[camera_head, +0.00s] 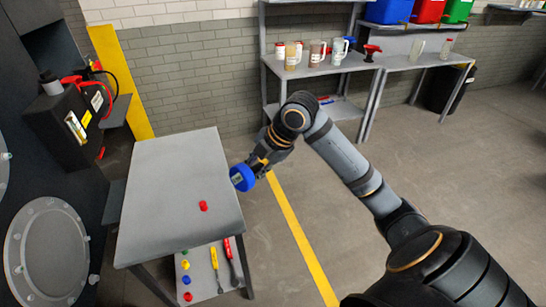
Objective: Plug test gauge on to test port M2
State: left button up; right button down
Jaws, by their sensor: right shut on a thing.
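My right gripper (259,165) is shut on a round blue gauge (242,177), which I take to be the test gauge. It is held at the right edge of the grey table (165,167), and a label-like face shows on it. A small red cap (203,206) lies on the table top, below and left of the gauge. I cannot make out test port M2 in this view. My left gripper is not in view.
A dark machine with a round grey cover (47,252) and a black box with red cables (75,118) stands at the left. Coloured caps and tools lie on the table's lower shelf (205,285). A shelf unit (322,68) stands behind. Floor at right is clear.

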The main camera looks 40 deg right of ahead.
jog(key=a+n, duration=0.1)
jog(key=a, duration=0.1)
jog(key=a+n+y, duration=0.1)
jog(key=a, duration=0.1)
jog(key=s+a+r+n, duration=0.1)
jog(key=a, duration=0.1)
jog(key=shift+a+r+n+p, duration=0.1)
jog(key=shift+a+n+p, duration=0.2)
pick_arm(q)
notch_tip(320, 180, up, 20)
jog(key=p, duration=1.9)
jog(key=shift+p, duration=0.3)
pick_arm(e)
notch_tip(320, 180, up, 22)
jog(key=n+t+y, duration=0.2)
send_over(234, 178)
jog(key=s+a, duration=0.3)
jog(key=a, duration=0.6)
jog(key=shift+d, duration=0.15)
